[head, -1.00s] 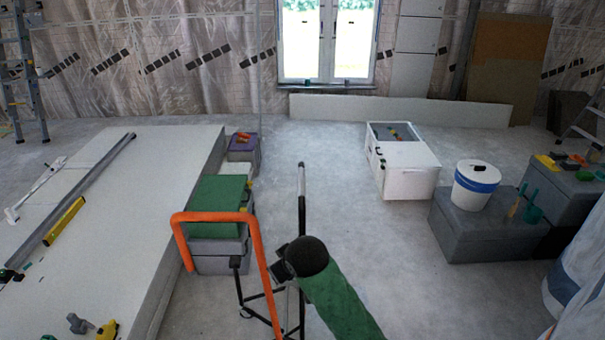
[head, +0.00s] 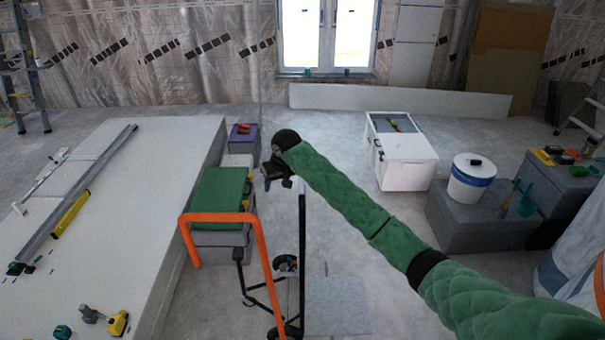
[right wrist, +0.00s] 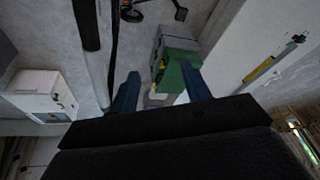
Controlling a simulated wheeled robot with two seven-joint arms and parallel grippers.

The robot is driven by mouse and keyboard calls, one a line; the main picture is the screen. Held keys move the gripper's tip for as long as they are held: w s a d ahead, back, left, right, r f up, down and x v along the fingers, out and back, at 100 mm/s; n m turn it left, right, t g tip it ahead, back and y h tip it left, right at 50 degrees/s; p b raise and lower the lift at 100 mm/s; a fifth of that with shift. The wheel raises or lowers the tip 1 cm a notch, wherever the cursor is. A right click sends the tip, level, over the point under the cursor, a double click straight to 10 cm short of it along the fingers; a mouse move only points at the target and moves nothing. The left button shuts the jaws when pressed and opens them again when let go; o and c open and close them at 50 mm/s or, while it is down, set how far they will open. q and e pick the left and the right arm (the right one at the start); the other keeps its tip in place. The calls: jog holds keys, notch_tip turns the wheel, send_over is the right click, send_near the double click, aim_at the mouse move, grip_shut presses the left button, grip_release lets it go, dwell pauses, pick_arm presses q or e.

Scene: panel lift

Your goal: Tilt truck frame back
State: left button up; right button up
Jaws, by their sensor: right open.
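The truck frame stands in the lower middle of the head view, with an orange looped handle (head: 263,262), a black upright post (head: 302,250) and wheels near the floor. It looks roughly upright. My right gripper (head: 276,177), on the green-sleeved arm, is near the top of the black post. I cannot tell whether it touches the post. In the right wrist view, the blue fingers of the right gripper (right wrist: 160,88) stand apart with nothing between them. Black bars of the frame (right wrist: 112,40) run past the left finger there. My left gripper is not in view.
A large stack of pale panels (head: 150,200) lies left, with tools on it. Grey and green cases (head: 222,190) stand between it and the truck. A white box (head: 405,165) and a bucket (head: 471,182) on a grey case stand right. Floor between is clear.

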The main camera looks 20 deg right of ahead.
jog(key=w+d+m+g+p, duration=0.3)
jog(key=w+d+m, duration=0.35)
jog(key=d, duration=0.65)
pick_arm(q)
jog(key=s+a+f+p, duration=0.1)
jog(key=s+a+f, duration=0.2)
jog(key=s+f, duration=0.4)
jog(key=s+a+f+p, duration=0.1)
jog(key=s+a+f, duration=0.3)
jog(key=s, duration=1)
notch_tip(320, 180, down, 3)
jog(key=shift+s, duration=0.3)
pick_arm(e)
jog(key=shift+n+y, duration=0.3)
jog(key=shift+n, duration=0.25)
jog(key=f, duration=0.2)
jog(key=w+a+f, duration=0.1)
jog(key=f, duration=0.3)
jog(key=shift+w+a+f, duration=0.2)
jog(key=shift+w+a, duration=0.05)
jog(key=shift+w, duration=0.15)
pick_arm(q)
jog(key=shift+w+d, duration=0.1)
pick_arm(e)
grip_shut()
